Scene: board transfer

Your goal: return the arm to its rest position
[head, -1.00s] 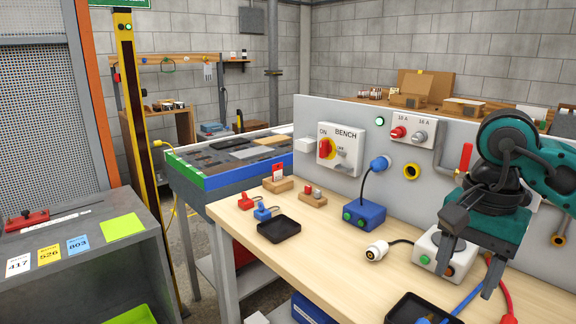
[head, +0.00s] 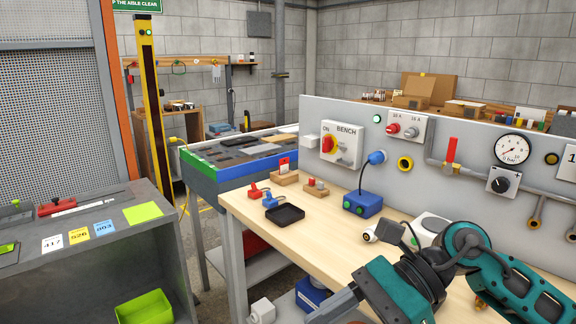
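My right arm, teal and black, comes in from the right and reaches across the front of the bench. My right gripper (head: 335,305) is low at the bottom edge of the head view, in front of the wooden bench top (head: 290,236). One grey finger shows, pointing down and left. The rest of the gripper is cut off or hidden, so its opening cannot be told. I see nothing held in the visible part. My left gripper is not in view.
On the bench stand a black tray (head: 285,215), a blue box (head: 362,204) and a white box (head: 429,228) partly behind my arm. A grey panel (head: 440,185) with switches, gauge and pipes rises behind. A grey cabinet (head: 100,260) stands left, with an open aisle between.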

